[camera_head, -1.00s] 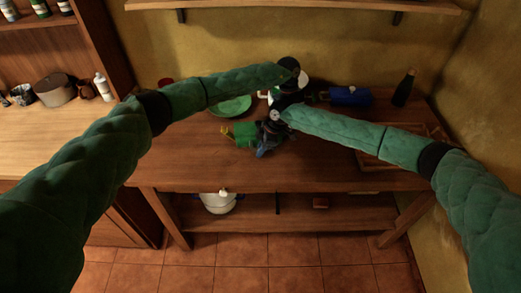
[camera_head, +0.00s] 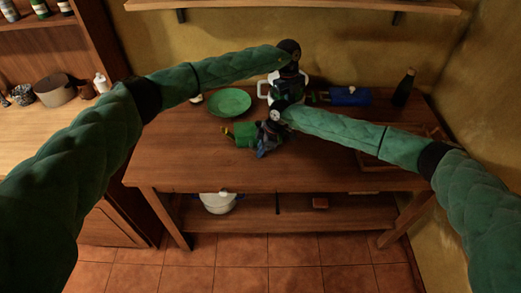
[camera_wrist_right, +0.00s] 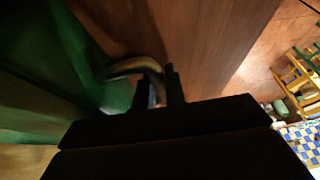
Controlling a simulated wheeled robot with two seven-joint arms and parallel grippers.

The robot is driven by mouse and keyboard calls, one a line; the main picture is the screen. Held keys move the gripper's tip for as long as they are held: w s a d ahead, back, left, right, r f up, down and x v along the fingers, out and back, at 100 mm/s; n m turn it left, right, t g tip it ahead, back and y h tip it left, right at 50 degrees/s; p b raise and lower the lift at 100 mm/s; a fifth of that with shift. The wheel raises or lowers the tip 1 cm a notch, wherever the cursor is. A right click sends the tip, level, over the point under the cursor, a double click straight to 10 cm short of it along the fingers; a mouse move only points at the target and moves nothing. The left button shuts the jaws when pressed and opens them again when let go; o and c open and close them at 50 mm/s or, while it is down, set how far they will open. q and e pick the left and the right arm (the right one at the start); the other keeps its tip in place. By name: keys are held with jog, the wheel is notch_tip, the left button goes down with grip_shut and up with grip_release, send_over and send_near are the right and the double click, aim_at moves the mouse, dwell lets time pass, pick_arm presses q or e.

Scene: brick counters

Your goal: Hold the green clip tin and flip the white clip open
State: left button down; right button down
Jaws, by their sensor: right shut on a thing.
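The green clip tin (camera_head: 243,134) is small in the head view, on the counter just left of my right gripper (camera_head: 262,140). In the right wrist view its green body (camera_wrist_right: 40,70) fills the left side. A pale curved bar (camera_wrist_right: 130,67) stands out from it and reaches the fingers of my right gripper (camera_wrist_right: 160,90), which are shut on it. I cannot tell whether this bar is the white clip. My left gripper (camera_head: 287,84) is further back, apart from the tin, in front of a white-handled object; its fingers are too dark to read.
The white-handled object (camera_head: 263,88) stands behind my grippers. A green plate (camera_head: 230,102) lies to the left. A blue object (camera_head: 350,96), a dark bottle (camera_head: 404,87) and a wooden tray (camera_head: 366,160) are to the right. The counter's front (camera_head: 225,172) is clear.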

jog(key=c, duration=1.4)
grip_release()
jog(key=shift+v, duration=3.7)
